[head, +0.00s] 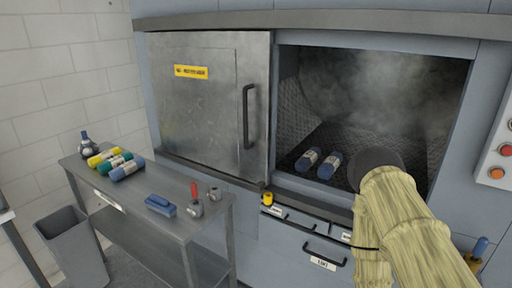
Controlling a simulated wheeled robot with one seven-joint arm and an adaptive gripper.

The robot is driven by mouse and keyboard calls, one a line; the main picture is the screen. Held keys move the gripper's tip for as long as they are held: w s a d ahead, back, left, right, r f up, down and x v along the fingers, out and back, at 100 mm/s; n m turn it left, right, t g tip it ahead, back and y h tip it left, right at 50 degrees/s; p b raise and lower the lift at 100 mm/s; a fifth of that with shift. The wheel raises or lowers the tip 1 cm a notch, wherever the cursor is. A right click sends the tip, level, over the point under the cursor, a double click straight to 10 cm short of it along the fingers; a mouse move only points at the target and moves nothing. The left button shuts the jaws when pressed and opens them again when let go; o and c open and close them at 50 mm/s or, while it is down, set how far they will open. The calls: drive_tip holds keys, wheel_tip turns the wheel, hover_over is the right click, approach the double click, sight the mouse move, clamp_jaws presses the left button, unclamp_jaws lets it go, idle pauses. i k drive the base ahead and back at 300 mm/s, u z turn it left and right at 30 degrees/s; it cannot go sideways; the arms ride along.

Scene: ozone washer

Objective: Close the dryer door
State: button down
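The dryer door (208,103) is a grey metal sliding panel with a yellow label and a dark vertical handle (248,116) near its right edge. It stands to the left of the dryer opening (400,90), which is uncovered. Haze hangs inside the dark chamber, and two blue cylinders (308,159) lie on its mesh floor. My arm in a yellowish sleeve (400,225) rises at the lower right and covers the opening's lower right part. My gripper's fingers do not show.
A metal side table (185,226) at the left bears several bottles, a blue brush (160,205) and small tools. A grey bin (72,245) stands beside it. A button panel (496,160) is at the right.

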sight(212, 91)
drive_tip(key=k, duration=1.15)
drive_tip(key=u, duration=0.7)
drive_tip(key=i, duration=0.6)
drive_tip(key=u, duration=0.85)
drive_tip(key=i, duration=0.75)
drive_tip(key=z, duration=0.55)
drive_tip(key=i, duration=0.7)
drive_tip(key=z, duration=0.75)
